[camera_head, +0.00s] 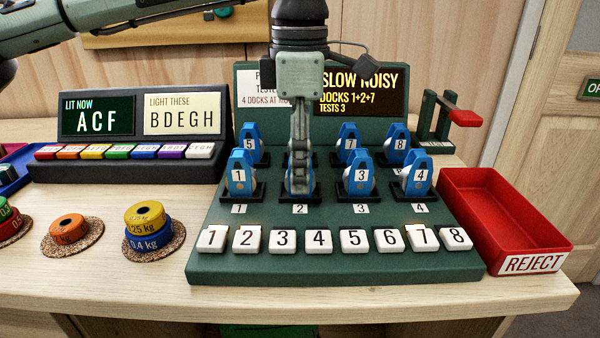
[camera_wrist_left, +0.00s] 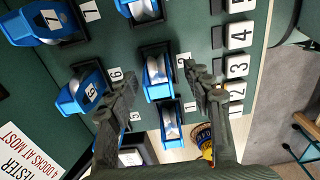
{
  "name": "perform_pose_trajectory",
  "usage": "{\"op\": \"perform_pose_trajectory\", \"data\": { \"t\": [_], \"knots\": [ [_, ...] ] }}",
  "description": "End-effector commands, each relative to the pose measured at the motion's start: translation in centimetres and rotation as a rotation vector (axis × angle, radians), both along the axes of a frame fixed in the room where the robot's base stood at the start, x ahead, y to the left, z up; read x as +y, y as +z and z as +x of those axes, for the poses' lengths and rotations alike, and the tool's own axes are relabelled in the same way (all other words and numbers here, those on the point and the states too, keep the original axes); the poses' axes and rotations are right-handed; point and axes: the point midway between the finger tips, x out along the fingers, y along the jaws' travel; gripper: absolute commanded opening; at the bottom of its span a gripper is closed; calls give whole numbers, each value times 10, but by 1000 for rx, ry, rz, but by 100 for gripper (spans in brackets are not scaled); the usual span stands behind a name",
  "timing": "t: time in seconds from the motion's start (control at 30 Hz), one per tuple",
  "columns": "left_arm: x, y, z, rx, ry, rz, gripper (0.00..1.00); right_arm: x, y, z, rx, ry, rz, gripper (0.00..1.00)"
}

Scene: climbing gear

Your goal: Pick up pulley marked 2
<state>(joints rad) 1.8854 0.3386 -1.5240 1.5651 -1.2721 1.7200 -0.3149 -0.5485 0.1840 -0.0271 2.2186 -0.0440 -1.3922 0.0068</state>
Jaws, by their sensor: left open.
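In the head view my left gripper (camera_head: 300,185) points straight down over dock 2 on the green board and hides most of the pulley there. In the left wrist view that pulley (camera_wrist_left: 157,72), blue with a pale wheel, stands in a black dock beside the plate marked 2. Its own number does not show. The two fingers of my left gripper (camera_wrist_left: 162,80) are apart, one on each side of it; whether they touch it I cannot tell. Pulley 1 (camera_head: 240,175) and pulley 3 (camera_head: 361,176) stand on either side. My right gripper is not in view.
Pulleys 5 (camera_head: 250,143), 7 (camera_head: 348,145) and 8 (camera_head: 396,144) stand in the back row. White numbered keys (camera_head: 319,241) line the board's front. A red reject bin (camera_head: 515,235) is at right; coloured weights (camera_head: 145,215) lie at left.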

Motion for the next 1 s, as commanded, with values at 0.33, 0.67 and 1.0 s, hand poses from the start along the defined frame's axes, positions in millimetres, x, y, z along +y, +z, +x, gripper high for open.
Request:
{"op": "perform_pose_trajectory", "data": {
  "t": [0.33,0.67,1.0],
  "knots": [
    [0,-13,0,-1,1,-1,51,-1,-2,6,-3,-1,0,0],
    [0,-13,0,-1,0,0,12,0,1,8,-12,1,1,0],
    [0,-12,0,-1,0,-1,0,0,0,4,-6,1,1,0]
  ]
}}
